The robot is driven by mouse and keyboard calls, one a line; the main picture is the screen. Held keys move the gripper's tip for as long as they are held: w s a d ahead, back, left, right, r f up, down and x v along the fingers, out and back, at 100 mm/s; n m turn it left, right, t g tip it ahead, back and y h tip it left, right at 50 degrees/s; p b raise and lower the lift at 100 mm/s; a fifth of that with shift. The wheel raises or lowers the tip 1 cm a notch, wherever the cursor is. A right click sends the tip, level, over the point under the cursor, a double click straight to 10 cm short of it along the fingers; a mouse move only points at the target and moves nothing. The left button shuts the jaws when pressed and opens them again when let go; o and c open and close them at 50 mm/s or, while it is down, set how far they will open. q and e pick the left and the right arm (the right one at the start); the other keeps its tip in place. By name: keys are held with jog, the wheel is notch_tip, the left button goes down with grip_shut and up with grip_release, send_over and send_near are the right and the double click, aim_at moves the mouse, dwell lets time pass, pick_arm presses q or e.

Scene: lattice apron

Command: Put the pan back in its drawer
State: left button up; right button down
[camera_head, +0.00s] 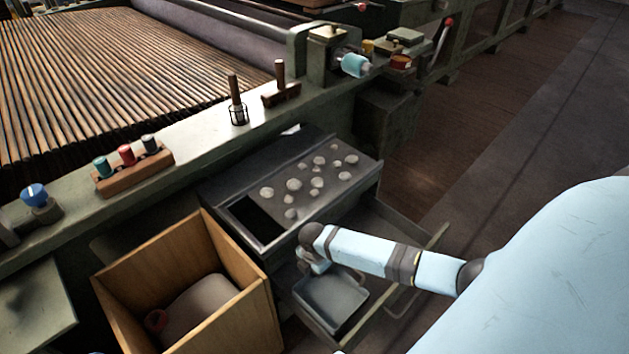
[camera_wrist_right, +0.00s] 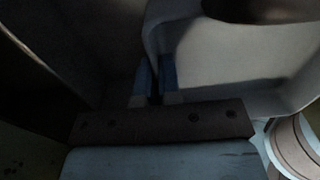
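The grey, shallow, square-cornered pan (camera_head: 332,302) is inside the open drawer (camera_head: 400,226), toward its near left end. It looks roughly level; whether it touches the drawer floor I cannot tell. My right gripper (camera_head: 318,268) reaches down to the pan's far left side, its fingertips hidden in the head view. In the right wrist view my two blue fingers (camera_wrist_right: 155,82) stand close together, one on each side of the wall of the pan (camera_wrist_right: 225,60). The grip looks closed on that wall, though the picture is dark. My left gripper is not in view.
A grey tray of pale stones (camera_head: 340,205) sits just behind the drawer. An open wooden box (camera_head: 235,322) stands to the left. A machine rail (camera_head: 190,150) carries a wooden spool rack (camera_head: 135,172) and upright handles (camera_head: 238,105). Floor (camera_head: 470,130) is clear at upper right.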

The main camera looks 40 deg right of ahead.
aim_at(314, 280)
notch_tip(314, 280, down, 2)
jog(key=shift+f+b, duration=0.25)
jog(key=shift+b, duration=0.05)
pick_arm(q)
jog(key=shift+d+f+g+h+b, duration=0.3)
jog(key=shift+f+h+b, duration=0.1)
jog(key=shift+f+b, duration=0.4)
pick_arm(e)
jog(key=shift+f, duration=1.85)
jog(key=shift+f, duration=0.2)
jog(key=c, duration=1.3)
grip_release()
jog(key=shift+r, duration=0.15)
